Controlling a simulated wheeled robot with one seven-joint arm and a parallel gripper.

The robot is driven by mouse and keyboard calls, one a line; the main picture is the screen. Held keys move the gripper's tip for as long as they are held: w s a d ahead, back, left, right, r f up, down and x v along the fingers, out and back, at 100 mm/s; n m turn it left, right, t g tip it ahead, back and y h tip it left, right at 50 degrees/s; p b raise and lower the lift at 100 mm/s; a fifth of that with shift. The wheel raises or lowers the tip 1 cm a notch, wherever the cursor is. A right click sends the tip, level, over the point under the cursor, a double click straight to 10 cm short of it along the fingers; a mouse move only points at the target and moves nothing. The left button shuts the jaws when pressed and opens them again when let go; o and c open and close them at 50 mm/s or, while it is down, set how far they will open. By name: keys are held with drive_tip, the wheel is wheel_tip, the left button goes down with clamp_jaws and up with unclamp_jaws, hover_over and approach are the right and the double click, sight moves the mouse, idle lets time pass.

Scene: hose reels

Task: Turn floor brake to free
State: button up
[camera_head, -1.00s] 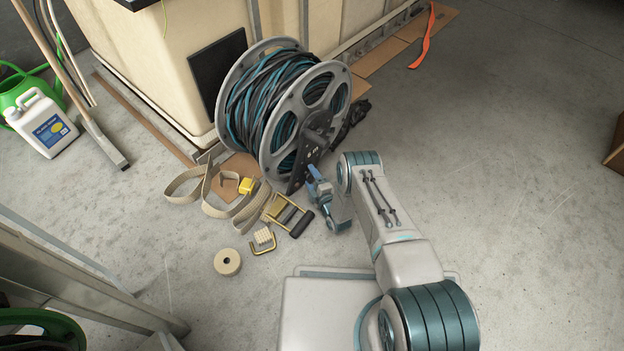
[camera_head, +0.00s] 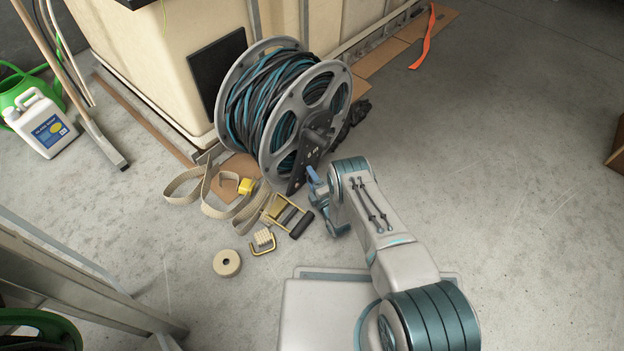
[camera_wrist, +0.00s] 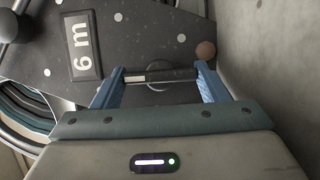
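The hose reel (camera_head: 278,105) stands upright with dark and teal hose between grey flanges. A black plate (camera_head: 308,158) is on its near side; in the wrist view the plate (camera_wrist: 135,35) carries a "6 m" label. A short dark bar with a pale section (camera_wrist: 160,76), possibly the brake lever, lies crosswise between my fingertips. My gripper (camera_wrist: 161,75) has its blue fingers wide apart; whether they touch the bar's ends is unclear. In the head view my gripper (camera_head: 314,180) is at the plate's lower end, partly hidden by my arm.
A brass-coloured frame with a black grip (camera_head: 290,216), a tan strap (camera_head: 218,211), a yellow piece (camera_head: 246,186) and a tape roll (camera_head: 227,263) lie left of my gripper. A large beige tank (camera_head: 150,60) stands behind the reel.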

drive_tip(key=o, duration=0.4)
drive_tip(key=shift+c, duration=0.2)
drive_tip(key=p+v, duration=0.5)
drive_tip(key=v, duration=0.7)
drive_tip(key=shift+s+d, duration=0.15)
drive_tip(key=shift+s, duration=0.15)
drive_tip(key=shift+s+d+p, duration=0.3)
drive_tip(key=shift+s, duration=0.2)
